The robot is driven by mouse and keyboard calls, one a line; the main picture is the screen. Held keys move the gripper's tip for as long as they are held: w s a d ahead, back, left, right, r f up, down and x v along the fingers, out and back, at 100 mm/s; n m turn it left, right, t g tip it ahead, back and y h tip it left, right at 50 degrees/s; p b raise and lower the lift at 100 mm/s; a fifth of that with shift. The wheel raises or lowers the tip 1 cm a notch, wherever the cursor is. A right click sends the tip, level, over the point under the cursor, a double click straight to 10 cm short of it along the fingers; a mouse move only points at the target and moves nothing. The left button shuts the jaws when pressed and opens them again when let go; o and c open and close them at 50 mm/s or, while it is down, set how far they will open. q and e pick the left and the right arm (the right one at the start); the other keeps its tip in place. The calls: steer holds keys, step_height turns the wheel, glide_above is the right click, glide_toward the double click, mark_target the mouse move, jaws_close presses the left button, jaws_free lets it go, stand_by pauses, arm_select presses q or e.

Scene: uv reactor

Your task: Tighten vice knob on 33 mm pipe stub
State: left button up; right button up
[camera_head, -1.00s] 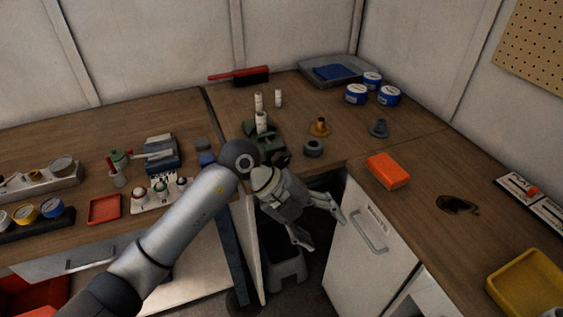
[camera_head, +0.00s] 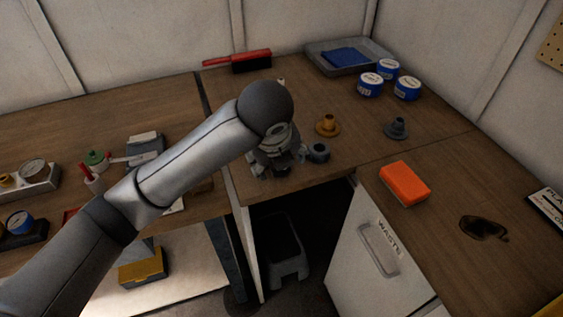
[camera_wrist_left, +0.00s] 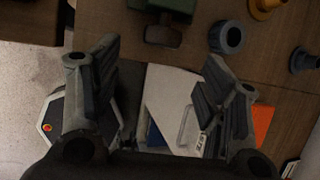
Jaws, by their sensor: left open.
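My left gripper (camera_head: 279,166) is in front of the vice at the front edge of the bench. Its two fingers are spread wide, and the left wrist view shows the empty gap between them (camera_wrist_left: 148,75). In that view the green vice (camera_wrist_left: 165,5) is cut off by the top edge, with its dark knob (camera_wrist_left: 163,35) just beyond the gap, apart from both fingers. In the head view my arm hides most of the vice and whatever stands in it. Only the top of one white pipe stub (camera_head: 282,80) shows behind the arm. My right gripper is not in view.
A grey ring (camera_head: 319,152) lies close right of the gripper. Behind are an orange flanged part (camera_head: 327,126) and a grey one (camera_head: 396,129). An orange block (camera_head: 404,184) lies on the right bench above the waste door (camera_head: 378,247). A grey stool (camera_head: 289,255) stands below.

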arm_select(q)
glide_above(281, 178)
steer(key=s, duration=0.1)
step_height(281, 178, down, 5)
steer(key=shift+s+a+r+p, duration=0.1)
steer(key=shift+a+p, duration=0.05)
steer(key=shift+p, duration=0.25)
steer(key=x, duration=0.2)
steer(key=shift+w+f, duration=0.2)
steer(key=shift+f, duration=0.15)
steer(key=c, duration=1)
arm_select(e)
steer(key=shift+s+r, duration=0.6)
